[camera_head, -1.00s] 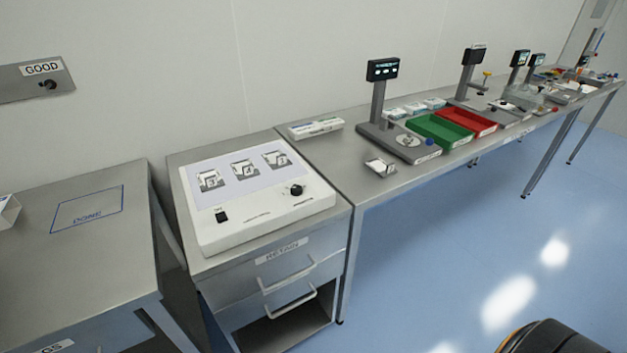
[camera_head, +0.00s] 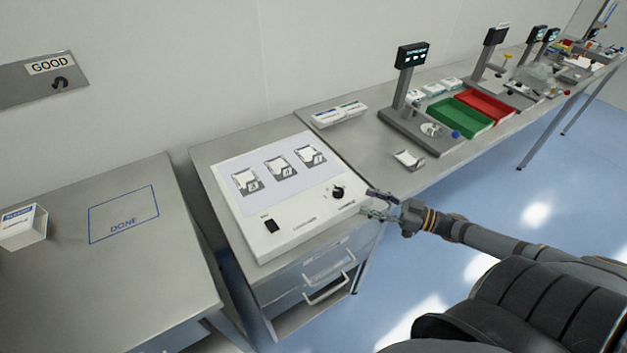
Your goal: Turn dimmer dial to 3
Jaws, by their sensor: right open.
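The black dimmer dial (camera_head: 338,192) sits at the right front of a white light box (camera_head: 252,222) on a steel cabinet. Its scale marks are too small to read. A black switch (camera_head: 271,226) is at the box's front left. My right gripper (camera_head: 368,204) is open and empty, just to the right of the dial and apart from it, with its fingers pointing left towards it at the box's right edge. My left gripper is not in view.
Three small pouches lie on the box's lit panel (camera_head: 250,182). A steel table (camera_head: 110,243) marked DONE stands left, holding a white carton (camera_head: 22,227). A scale (camera_head: 420,130), a green tray (camera_head: 462,122) and a red tray (camera_head: 495,105) stand on the bench right.

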